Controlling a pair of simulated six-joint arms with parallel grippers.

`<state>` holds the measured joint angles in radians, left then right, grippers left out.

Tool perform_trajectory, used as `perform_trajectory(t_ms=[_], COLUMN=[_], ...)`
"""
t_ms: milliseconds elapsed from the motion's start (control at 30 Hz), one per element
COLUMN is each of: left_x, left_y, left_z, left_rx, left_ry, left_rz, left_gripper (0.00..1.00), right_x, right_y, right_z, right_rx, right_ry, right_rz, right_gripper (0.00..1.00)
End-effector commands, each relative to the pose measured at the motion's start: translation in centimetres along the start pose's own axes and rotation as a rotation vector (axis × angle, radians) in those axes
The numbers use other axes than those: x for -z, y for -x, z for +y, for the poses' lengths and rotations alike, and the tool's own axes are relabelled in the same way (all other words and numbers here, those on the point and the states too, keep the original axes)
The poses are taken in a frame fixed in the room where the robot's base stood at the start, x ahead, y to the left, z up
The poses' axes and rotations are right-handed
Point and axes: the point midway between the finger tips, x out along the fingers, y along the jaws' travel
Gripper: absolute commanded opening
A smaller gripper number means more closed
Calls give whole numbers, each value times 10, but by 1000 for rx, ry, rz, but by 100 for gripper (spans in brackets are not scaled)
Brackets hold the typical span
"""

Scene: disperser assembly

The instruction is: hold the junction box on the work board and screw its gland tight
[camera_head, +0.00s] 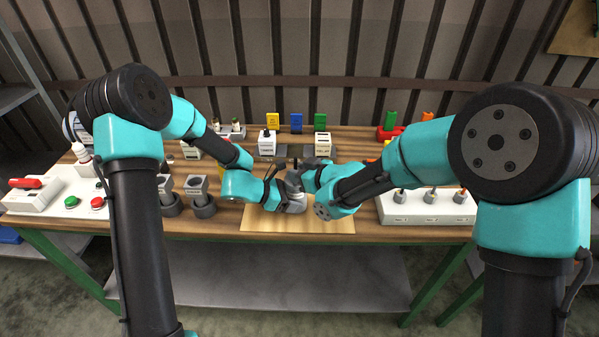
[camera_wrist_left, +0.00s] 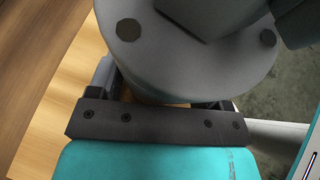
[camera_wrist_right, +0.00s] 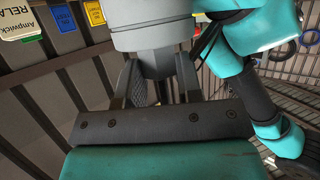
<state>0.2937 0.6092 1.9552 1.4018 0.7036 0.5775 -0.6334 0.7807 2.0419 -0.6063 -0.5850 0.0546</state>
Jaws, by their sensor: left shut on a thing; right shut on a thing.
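The grey junction box (camera_head: 296,207) sits over the pale work board (camera_head: 258,225) at the table's front middle, mostly covered by my grippers. In the left wrist view it is a round grey body (camera_wrist_left: 185,60) with dark bolt heads. My left gripper (camera_wrist_left: 165,98) is shut on its sides. My right gripper (camera_wrist_right: 160,82) is above the box in the head view, shut on a light grey stepped cylinder, the gland (camera_wrist_right: 153,62). The joint between gland and box is hidden, so I cannot tell how tightly they fit.
A white panel with red and green buttons (camera_head: 72,202) lies at the left. Grey blocks in dark round holders (camera_head: 197,187) stand left of the board. A white rack (camera_head: 425,212) is at the right. Yellow, blue and green pieces (camera_head: 296,122) stand at the back.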

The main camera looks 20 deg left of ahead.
Motion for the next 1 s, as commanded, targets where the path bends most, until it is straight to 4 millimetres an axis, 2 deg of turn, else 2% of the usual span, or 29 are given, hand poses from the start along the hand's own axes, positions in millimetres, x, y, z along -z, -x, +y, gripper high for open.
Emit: perform_trajectory(t_ms=[300,333,567,833,1000], left_x=[0,0,0,0,0], left_y=[0,0,0,0,0], left_z=[0,0,0,0,0], left_rx=[0,0,0,0,0], left_ry=[-2,-2,-2,-1,-1], left_rz=[1,1,1,1,1], left_gripper=[32,32,32,32,32], right_x=[1,1,0,0,0], right_y=[0,0,0,1,9], right_z=[0,0,0,0,0], right_rx=[-3,-3,-3,-3,-4], right_ry=[0,0,-1,-1,-2], right_rz=[1,1,0,0,0], right_gripper=[9,36,58,59,59])
